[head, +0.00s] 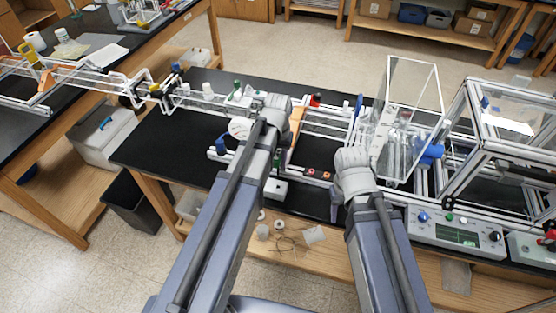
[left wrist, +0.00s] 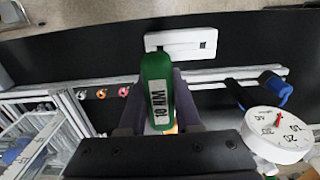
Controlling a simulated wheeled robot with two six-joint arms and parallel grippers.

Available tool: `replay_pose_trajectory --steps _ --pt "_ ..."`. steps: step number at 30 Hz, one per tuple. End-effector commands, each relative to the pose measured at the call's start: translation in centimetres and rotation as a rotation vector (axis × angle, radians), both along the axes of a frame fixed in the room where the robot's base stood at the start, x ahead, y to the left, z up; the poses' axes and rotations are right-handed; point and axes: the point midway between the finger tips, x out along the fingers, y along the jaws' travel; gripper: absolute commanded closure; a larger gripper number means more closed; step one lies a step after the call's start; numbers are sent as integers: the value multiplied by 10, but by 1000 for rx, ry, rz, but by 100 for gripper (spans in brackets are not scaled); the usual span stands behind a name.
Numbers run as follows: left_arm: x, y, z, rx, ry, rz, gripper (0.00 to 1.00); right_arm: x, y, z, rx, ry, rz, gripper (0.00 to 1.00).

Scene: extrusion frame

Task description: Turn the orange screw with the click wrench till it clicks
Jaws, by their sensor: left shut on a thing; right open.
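The click wrench (left wrist: 157,85) shows in the left wrist view as a green handle marked "10 NM". My left gripper (left wrist: 160,112) is shut on it, one finger on each side. In the head view my left gripper (head: 278,158) is over the frame on the black bench, mostly hidden by its own arm. Small orange and reddish screw heads (left wrist: 101,93) sit in a row on the frame, left of the wrench. I cannot tell which is the task's orange screw. The wrench's working end is hidden. My right gripper (head: 337,205) is open and empty near the bench's front edge.
A white round dial (left wrist: 278,135) with a red pointer and a blue handle (left wrist: 265,90) stand beside the wrench. A white block (left wrist: 180,42) lies on the bench.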

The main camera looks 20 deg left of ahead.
Motion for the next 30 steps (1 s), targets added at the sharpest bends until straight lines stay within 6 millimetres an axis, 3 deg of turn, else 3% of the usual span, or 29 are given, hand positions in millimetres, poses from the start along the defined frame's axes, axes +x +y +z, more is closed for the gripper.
replay_pose_trajectory --steps 13,30 --pt "0 0 5 0 0 0 100 0 0 5 0 0 0 50" --pt "0 0 48 0 0 0 100 0 0 48 1 1 0 50"
